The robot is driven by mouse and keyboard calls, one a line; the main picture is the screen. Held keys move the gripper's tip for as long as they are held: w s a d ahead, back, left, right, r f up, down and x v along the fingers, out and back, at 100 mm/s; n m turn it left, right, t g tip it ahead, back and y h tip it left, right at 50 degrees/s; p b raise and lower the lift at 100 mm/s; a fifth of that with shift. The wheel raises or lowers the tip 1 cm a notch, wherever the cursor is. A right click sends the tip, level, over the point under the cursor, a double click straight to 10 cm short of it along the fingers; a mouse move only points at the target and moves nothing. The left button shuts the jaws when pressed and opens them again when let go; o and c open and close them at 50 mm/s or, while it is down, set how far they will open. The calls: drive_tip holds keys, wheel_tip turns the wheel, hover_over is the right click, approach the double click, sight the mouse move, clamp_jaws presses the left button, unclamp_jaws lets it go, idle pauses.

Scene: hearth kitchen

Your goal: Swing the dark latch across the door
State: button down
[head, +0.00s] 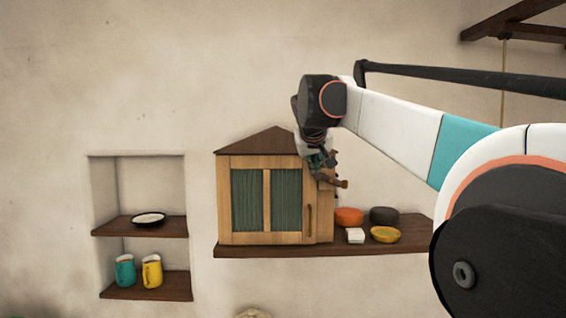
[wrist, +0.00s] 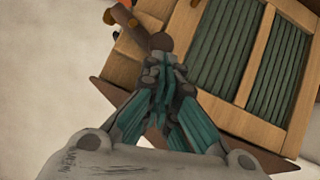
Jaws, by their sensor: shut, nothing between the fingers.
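A small wooden cabinet with a peaked roof stands on a wall shelf. Its door (head: 267,172) has green ribbed panels and looks shut; the door also shows in the wrist view (wrist: 252,62). The dark brown latch (head: 333,183) is at the cabinet's upper right side and points right, away from the door panels. In the wrist view the latch (wrist: 127,18) is a bar near a round dark end. My gripper (head: 325,163) is just above the latch in the head view. In the wrist view my gripper (wrist: 163,68) is shut and empty, its tips close to the round end; contact is unclear.
The wall shelf (head: 375,245) holds an orange bowl (head: 348,216), a dark bowl (head: 384,215), a yellow bowl (head: 385,234) and a white block (head: 355,235) right of the cabinet. A wall niche at left holds a plate (head: 149,219) and two mugs (head: 152,271).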

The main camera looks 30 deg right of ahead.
drive_tip(key=shift+w+a+f+n+g+h, duration=0.25)
drive_tip(key=shift+a+f+n+g+h, duration=0.05)
drive_tip(key=shift+a+f+n+h, duration=0.1)
drive_tip(key=shift+d, duration=0.1)
drive_tip(key=shift+r+p, duration=0.5)
drive_tip(key=shift+r, duration=0.3)
drive_tip(key=shift+r, duration=0.1)
